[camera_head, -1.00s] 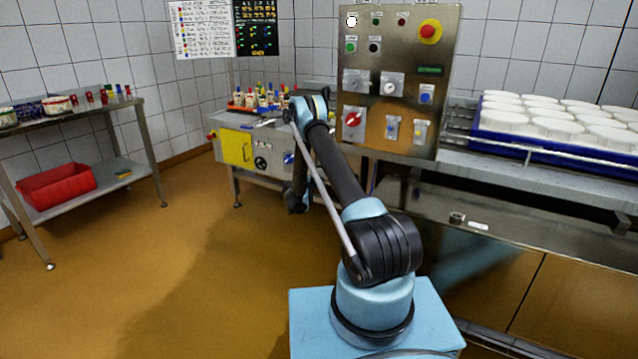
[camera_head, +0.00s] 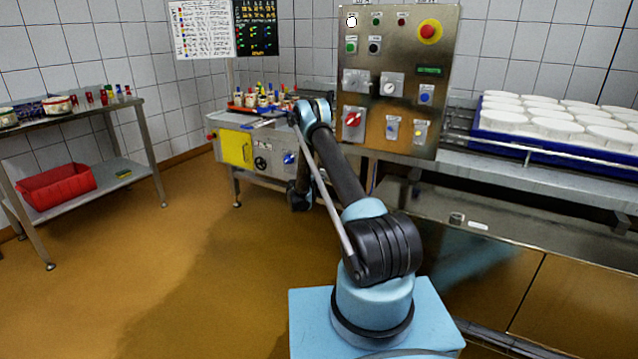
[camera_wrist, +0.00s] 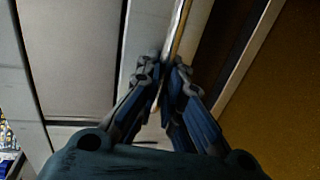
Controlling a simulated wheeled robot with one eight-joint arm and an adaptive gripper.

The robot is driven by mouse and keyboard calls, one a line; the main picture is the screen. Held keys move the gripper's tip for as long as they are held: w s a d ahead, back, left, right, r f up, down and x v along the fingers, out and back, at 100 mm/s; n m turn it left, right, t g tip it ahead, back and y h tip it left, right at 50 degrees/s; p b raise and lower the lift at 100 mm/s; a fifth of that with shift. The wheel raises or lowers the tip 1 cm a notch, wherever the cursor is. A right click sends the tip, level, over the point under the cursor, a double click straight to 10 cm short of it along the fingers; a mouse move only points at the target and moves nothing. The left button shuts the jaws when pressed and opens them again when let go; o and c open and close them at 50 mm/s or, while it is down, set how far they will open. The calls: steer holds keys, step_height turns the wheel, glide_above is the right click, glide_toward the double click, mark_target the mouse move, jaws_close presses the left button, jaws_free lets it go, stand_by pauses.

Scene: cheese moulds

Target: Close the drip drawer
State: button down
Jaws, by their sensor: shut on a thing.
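In the wrist view, my gripper (camera_wrist: 166,76) is shut on a thin metal bar (camera_wrist: 181,28), apparently the handle of the drip drawer. The bar runs along the edge of a pale steel front (camera_wrist: 146,30). A dark gap (camera_wrist: 222,50) lies to the right of it, between the front and another pale edge. How far the drawer stands out is hard to tell.
A steel machine (camera_head: 232,150) with a yellow panel stands beyond my arm. A control panel (camera_head: 395,85) rises to the right, beside a blue crate (camera_head: 500,140) of white moulds. A side table (camera_head: 130,105) with a red bin (camera_head: 57,185) stands left. The brown floor between is clear.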

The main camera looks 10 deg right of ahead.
steer(key=shift+r+x, duration=0.15)
steer(key=shift+x, duration=0.65)
steer(key=shift+r+x, duration=0.2)
steer(key=shift+x, duration=0.55)
steer(key=c, duration=2)
jaws_free()
steer(key=shift+w+d, duration=0.1)
steer(key=shift+w, duration=0.05)
steer(key=v, duration=1.2)
steer(key=shift+f, duration=0.1)
